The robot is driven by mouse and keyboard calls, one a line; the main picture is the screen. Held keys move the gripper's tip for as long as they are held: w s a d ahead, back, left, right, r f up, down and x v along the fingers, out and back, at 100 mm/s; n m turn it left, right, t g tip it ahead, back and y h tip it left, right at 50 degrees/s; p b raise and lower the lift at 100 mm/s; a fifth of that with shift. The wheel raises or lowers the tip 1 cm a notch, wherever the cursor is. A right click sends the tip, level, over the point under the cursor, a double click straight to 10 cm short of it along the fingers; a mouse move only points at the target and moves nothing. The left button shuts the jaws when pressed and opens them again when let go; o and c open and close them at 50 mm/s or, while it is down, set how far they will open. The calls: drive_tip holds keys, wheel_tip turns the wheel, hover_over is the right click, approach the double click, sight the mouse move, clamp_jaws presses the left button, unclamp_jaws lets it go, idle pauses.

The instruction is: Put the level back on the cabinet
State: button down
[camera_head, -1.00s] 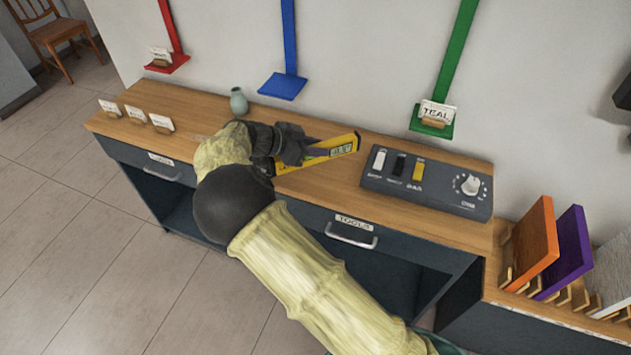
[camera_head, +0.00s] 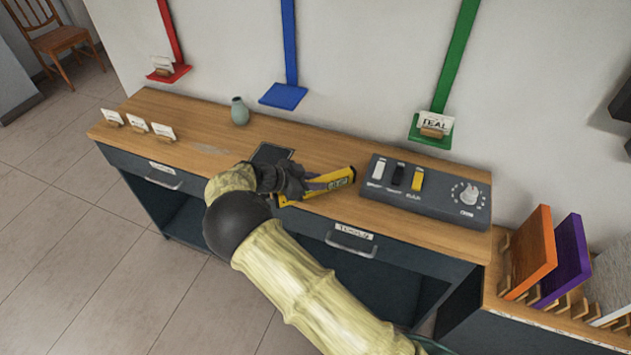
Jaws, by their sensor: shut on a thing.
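The level (camera_head: 338,180) is yellow with a small display near its right end. My gripper (camera_head: 300,184) is shut on it, with the dark fingers covering its middle part. The level is over the wooden top of the cabinet (camera_head: 215,120), close to its front edge and left of the switch box. I cannot tell whether its underside touches the wood. A dark flat rectangle (camera_head: 271,153) lies on the cabinet top just behind my gripper, partly hidden by it.
A switch box (camera_head: 425,191) with a dial stands right of the level. A small vase (camera_head: 239,111) and several cards (camera_head: 137,124) are on the left. Coloured wall shelves (camera_head: 284,96) hang behind. Orange and purple panels (camera_head: 532,252) stand in a rack at the right.

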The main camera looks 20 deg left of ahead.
drive_tip(key=shift+f, duration=0.3)
drive_tip(key=c, duration=1.2)
unclamp_jaws()
wheel_tip(320, 180, up, 6)
drive_tip(key=b, duration=0.2)
hover_over(279, 193)
drive_tip(key=shift+s+a+f, duration=0.1)
drive_tip(key=shift+s, duration=0.05)
drive_tip(key=shift+w, duration=0.2)
drive_tip(key=shift+w, duration=0.1)
